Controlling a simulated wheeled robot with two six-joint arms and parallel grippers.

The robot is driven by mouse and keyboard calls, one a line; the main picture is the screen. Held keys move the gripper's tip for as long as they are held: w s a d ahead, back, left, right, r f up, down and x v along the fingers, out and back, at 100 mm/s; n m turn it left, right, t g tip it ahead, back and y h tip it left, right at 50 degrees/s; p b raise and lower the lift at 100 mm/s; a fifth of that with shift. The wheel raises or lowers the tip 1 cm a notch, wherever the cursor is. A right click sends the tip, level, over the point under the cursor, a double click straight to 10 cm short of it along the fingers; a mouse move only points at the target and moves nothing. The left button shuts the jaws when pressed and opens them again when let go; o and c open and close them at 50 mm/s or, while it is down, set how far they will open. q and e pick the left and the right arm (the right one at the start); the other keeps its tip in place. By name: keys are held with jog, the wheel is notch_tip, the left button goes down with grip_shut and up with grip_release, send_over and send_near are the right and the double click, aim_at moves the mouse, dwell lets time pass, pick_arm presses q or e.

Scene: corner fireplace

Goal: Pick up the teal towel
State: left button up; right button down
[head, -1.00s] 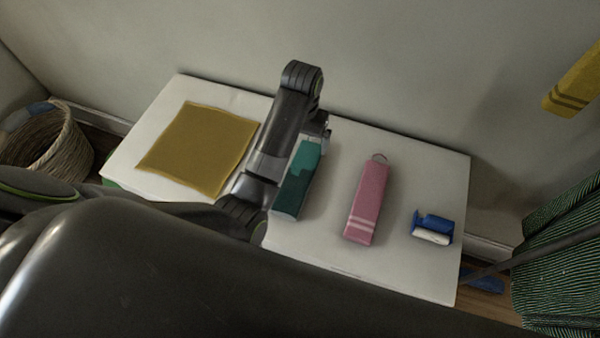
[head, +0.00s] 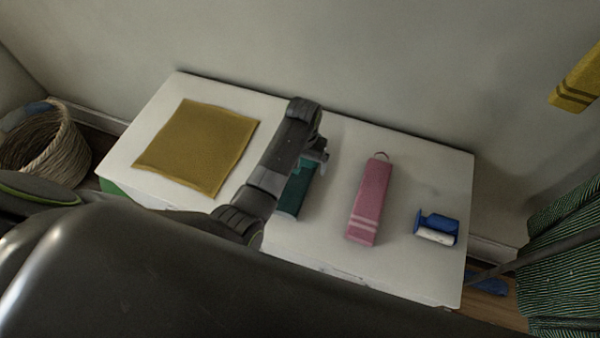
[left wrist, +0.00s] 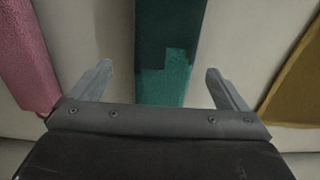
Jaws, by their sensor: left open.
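The teal towel (head: 294,199) is a narrow folded strip lying on the white table, partly hidden by my left arm in the head view. In the left wrist view the teal towel (left wrist: 165,50) runs up the middle, with a darker and a lighter part. My left gripper (left wrist: 160,78) is open and empty, with one finger on each side of the towel and a gap to both. In the head view my left gripper (head: 318,150) hangs over the towel's far end. My right gripper does not show.
On the white table (head: 330,245) lie a flat mustard cloth (head: 198,147) to the left, a pink folded towel (head: 369,200) to the right and a blue-and-white item (head: 436,228) further right. A wicker basket (head: 62,145) stands at the left. The wall is behind.

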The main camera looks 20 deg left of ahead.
aim_at(302, 166)
pick_arm(q)
jog(key=f, duration=0.2)
jog(key=w+f, duration=0.1)
jog(key=f, duration=0.1)
jog(key=shift+a+p, duration=0.3)
jog(key=shift+p, duration=0.05)
jog(key=shift+f, duration=0.55)
jog(key=c, duration=1.2)
jog(key=shift+o, duration=0.2)
jog(key=shift+r, duration=0.15)
